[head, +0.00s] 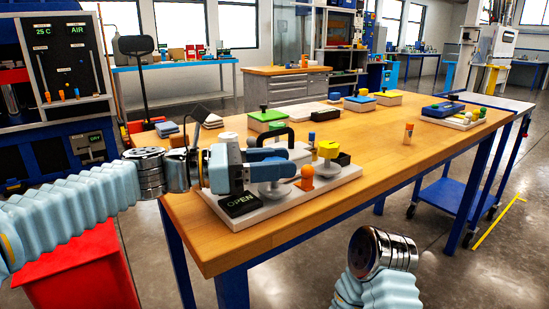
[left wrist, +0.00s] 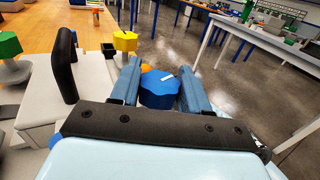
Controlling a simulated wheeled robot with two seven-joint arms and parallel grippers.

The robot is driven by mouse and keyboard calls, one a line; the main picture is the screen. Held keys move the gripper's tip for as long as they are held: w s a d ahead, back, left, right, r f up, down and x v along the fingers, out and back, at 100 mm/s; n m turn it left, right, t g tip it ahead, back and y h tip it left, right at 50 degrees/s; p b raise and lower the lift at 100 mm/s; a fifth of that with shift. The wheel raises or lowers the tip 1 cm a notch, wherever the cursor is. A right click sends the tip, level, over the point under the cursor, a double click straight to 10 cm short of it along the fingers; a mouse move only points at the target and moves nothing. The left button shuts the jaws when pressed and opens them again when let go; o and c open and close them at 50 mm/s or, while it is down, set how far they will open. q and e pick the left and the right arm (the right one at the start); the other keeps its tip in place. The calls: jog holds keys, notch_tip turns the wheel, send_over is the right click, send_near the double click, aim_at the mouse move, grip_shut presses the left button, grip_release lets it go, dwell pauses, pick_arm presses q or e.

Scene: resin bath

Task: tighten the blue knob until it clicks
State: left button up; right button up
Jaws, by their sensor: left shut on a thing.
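The blue knob (left wrist: 158,88) shows in the left wrist view as a scalloped cap with a white mark on top. My left gripper (head: 282,164) is shut on it, with one blue finger on each side. In the head view the fingers and housing hide most or all of the knob. The knob's fixture is a white base plate (head: 318,196) on the near left of the wooden table. A dark sign (head: 240,203) at its left end reads OPEN in green. My right arm shows at the bottom of the head view, but its gripper is out of view.
The fixture also carries a black arched handle (left wrist: 65,65), a yellow knob (head: 328,149), an orange knob (head: 307,178) and a green knob (left wrist: 9,45). An orange-capped bottle (head: 408,133) stands alone mid-table. Lidded boxes (head: 266,119) stand further back.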

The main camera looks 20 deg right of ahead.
pick_arm(q)
jog(key=o, duration=1)
jog(key=a, duration=0.9)
jog(key=w+a, duration=0.1)
jog(key=a, duration=0.3)
jog(key=shift+w+a, duration=0.1)
jog(key=shift+a, duration=0.3)
